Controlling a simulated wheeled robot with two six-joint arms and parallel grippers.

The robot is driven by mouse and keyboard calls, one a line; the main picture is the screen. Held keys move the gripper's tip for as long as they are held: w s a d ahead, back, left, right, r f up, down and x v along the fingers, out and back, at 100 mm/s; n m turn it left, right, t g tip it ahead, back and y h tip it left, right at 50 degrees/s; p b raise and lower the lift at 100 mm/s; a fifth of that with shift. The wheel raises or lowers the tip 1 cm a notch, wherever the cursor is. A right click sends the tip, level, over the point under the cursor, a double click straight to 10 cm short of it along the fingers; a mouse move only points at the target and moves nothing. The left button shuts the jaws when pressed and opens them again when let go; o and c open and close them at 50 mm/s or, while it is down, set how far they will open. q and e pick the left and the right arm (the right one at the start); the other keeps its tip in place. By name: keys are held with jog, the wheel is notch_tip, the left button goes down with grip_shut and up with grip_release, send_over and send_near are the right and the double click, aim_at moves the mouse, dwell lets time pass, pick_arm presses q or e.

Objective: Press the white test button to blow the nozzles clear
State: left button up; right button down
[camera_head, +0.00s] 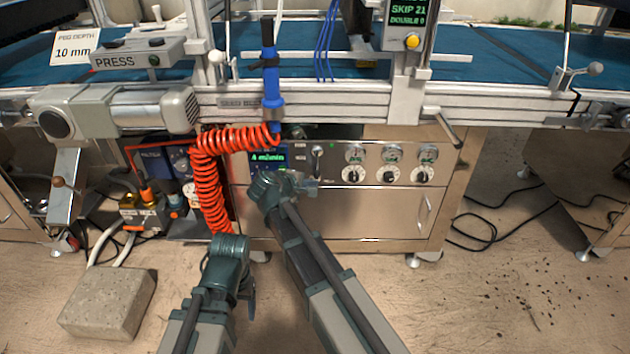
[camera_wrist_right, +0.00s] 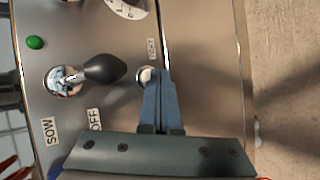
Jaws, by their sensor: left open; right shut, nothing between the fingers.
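The round white button (camera_wrist_right: 144,76) shows in the right wrist view on the steel control panel, partly covered by my right fingertips. My right gripper (camera_wrist_right: 153,82) is shut and empty, its tips right at the button; I cannot tell whether they touch or press it. In the head view my right gripper (camera_head: 308,188) is at the panel's lower edge, below the toggle switch, and the button cannot be made out there. My left gripper (camera_head: 250,292) is open, low in front of the machine, away from the panel.
The black-handled toggle switch (camera_wrist_right: 100,69) sits beside the button, with a green lamp (camera_wrist_right: 35,42) nearby. Dials (camera_head: 392,174) and gauges (camera_head: 392,153) line the panel to the right. A coiled orange hose (camera_head: 208,185) hangs left of my right gripper. A concrete block (camera_head: 106,302) lies on the floor.

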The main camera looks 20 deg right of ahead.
jog(key=shift+w, duration=0.2)
jog(key=shift+s, duration=0.15)
dwell(0.4)
jog(key=shift+s+a, duration=0.2)
jog(key=shift+s, duration=0.55)
jog(key=shift+s+a, duration=0.25)
jog(key=shift+s, duration=0.55)
jog(key=shift+s+a, duration=0.2)
jog(key=shift+s, duration=0.65)
jog(key=shift+s+a, duration=0.25)
jog(key=shift+s, duration=0.55)
